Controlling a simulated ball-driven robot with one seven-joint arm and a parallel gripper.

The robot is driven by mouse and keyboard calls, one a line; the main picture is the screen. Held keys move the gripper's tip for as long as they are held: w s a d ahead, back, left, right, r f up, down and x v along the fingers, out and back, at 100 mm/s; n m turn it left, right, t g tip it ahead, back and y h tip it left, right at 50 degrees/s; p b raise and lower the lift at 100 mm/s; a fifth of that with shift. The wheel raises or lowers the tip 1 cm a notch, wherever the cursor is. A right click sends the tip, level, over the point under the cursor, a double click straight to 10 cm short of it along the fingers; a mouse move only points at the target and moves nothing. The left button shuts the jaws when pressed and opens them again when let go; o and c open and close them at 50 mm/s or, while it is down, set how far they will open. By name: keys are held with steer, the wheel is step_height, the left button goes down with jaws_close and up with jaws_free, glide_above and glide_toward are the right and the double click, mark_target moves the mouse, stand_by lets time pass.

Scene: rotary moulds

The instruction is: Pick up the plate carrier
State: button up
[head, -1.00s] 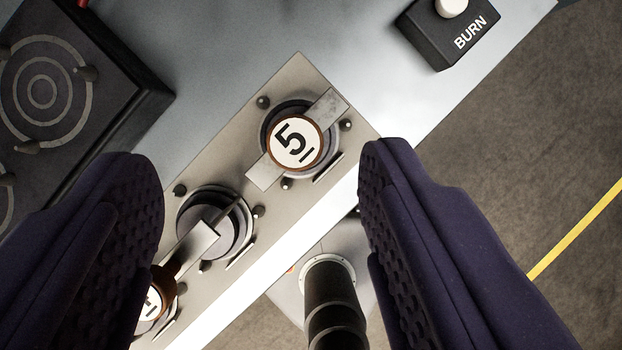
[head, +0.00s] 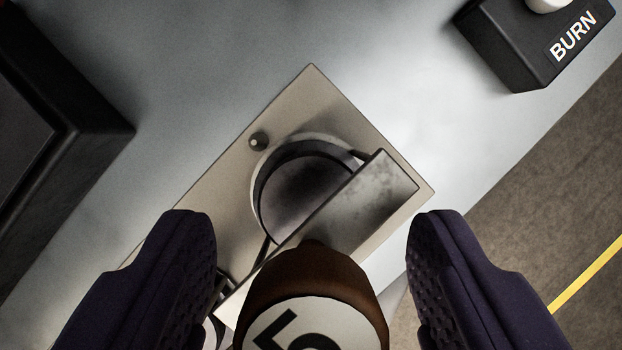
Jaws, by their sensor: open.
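The plate carrier (head: 312,272) has a brown round handle with a white cap marked 5 and a flat grey metal bar beneath it. The bar runs diagonally over a round dark mould (head: 305,190) on a beige base plate. My gripper (head: 312,228) is open, with one dark purple finger on each side of the handle and a gap on both sides. The lower part of the cap is cut off by the picture's bottom edge. A second mould at lower left is mostly hidden behind the handle and the left finger.
A black box marked BURN (head: 535,45) with a white button stands at upper right. A dark block (head: 60,150) stands at the left. The grey tabletop (head: 210,70) between them is clear; its edge and the floor lie at right.

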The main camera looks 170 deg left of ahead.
jaws_close()
stand_by(1.3)
